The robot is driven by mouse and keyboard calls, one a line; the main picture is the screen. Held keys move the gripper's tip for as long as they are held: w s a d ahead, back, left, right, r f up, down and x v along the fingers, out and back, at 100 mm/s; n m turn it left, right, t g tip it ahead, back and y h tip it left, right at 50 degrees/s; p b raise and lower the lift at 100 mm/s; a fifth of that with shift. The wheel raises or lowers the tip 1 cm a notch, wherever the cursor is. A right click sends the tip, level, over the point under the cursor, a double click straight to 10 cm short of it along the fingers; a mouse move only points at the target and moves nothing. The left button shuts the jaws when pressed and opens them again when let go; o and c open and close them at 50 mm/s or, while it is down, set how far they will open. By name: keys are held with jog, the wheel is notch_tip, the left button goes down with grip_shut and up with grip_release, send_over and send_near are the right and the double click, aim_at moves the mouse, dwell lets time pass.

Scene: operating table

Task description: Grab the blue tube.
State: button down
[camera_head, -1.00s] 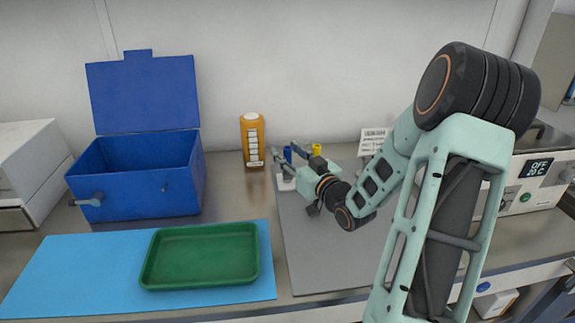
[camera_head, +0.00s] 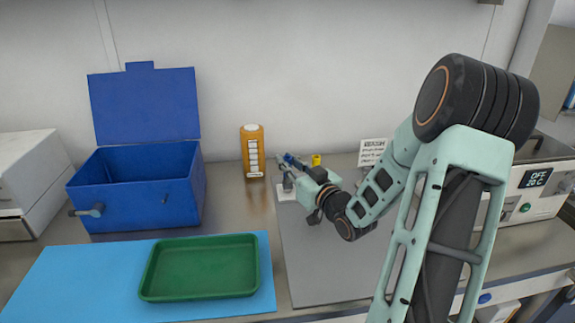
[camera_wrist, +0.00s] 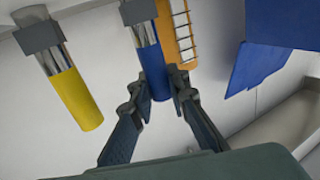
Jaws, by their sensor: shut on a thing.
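The blue tube (camera_wrist: 154,72) stands between the two fingertips of my gripper (camera_wrist: 158,92) in the wrist view, with a grey block (camera_wrist: 138,11) at its other end. My gripper is shut on it. In the head view, my gripper (camera_head: 287,171) is at the back of the grey mat, above a small white base (camera_head: 287,194). Only a bit of blue shows there between the fingers, so the tube's lower part is hidden. A yellow tube (camera_wrist: 78,98) stands beside it, apart from the fingers; it also shows in the head view (camera_head: 316,160).
An orange bottle (camera_head: 252,151) stands just left of my gripper. An open blue box (camera_head: 135,215) is at the left, behind a green tray (camera_head: 200,268) on a blue mat (camera_head: 75,280). The grey mat (camera_head: 325,260) is clear in front. A white sign (camera_head: 373,151) stands at the back right.

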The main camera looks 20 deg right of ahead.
aim_at(287, 182)
jog(key=shift+r, duration=0.55)
notch_tip(287, 182, up, 2)
jog(key=shift+r+p, duration=0.1)
jog(key=shift+p, duration=0.95)
jog(key=s+r+p, duration=0.2)
jog(key=s+r, duration=0.6)
jog(key=s, duration=0.4)
jog(key=shift+s+d+p, duration=0.15)
jog(key=shift+d+p, duration=0.15)
jog(key=shift+p, duration=0.1)
jog(key=s+r+b, duration=0.1)
jog(key=b, duration=0.4)
jog(key=shift+s+a, duration=0.1)
jog(key=shift+s, duration=0.2)
